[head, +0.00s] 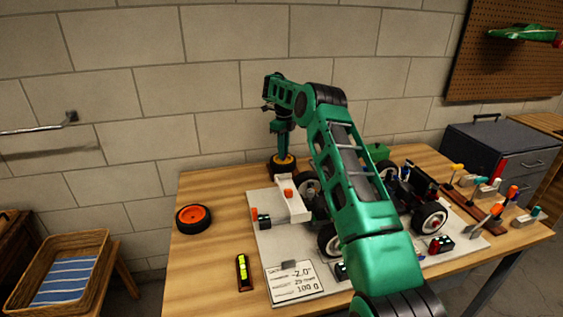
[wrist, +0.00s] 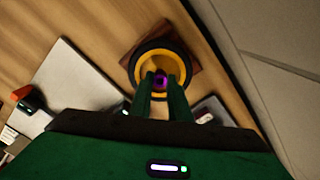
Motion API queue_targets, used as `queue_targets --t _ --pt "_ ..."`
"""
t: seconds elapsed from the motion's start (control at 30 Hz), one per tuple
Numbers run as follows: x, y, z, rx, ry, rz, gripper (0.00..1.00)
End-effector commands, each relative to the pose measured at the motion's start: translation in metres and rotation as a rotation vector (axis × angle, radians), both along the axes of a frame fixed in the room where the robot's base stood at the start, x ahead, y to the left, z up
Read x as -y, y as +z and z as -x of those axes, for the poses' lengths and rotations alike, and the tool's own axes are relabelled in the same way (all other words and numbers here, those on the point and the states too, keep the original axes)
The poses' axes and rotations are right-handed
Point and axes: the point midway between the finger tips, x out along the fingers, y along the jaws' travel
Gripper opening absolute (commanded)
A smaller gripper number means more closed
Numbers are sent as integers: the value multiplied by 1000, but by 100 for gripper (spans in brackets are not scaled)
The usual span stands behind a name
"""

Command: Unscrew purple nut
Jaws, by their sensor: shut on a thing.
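The purple nut (wrist: 160,81) shows in the wrist view between my fingertips, in the middle of a yellow-and-black round piece like a wheel (wrist: 143,56). That round piece rests on a brown wooden block (wrist: 188,53); it also shows in the head view (head: 284,163) at the back edge of the table. My gripper (wrist: 161,78) points down into its middle and is shut on the nut. In the head view my gripper (head: 283,152) stands over the round piece and the nut is hidden. I cannot tell whether the nut is still threaded.
A black wheel with an orange rim (head: 194,218) lies on the table at left. A racecar chassis (head: 405,190) with several wheels sits on a pale mat (head: 262,240), partly behind my arm. Coloured-handled tools (head: 478,200) stand at right. The table's left front is mostly clear.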

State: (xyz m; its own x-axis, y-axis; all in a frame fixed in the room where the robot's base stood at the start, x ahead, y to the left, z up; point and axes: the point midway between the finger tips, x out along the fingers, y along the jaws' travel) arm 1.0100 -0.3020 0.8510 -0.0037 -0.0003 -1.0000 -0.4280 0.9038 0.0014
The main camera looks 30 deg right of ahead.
Motion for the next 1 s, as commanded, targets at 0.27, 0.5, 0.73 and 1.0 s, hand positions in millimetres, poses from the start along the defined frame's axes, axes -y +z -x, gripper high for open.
queue_targets --t 0.27,0.5,0.73,1.0 --pt "-1 8 0 1 1 0 0" --pt "0 14 -1 2 0 1 0" --pt "0 20 -1 2 0 0 0" --pt "0 28 -1 3 -1 1 0"
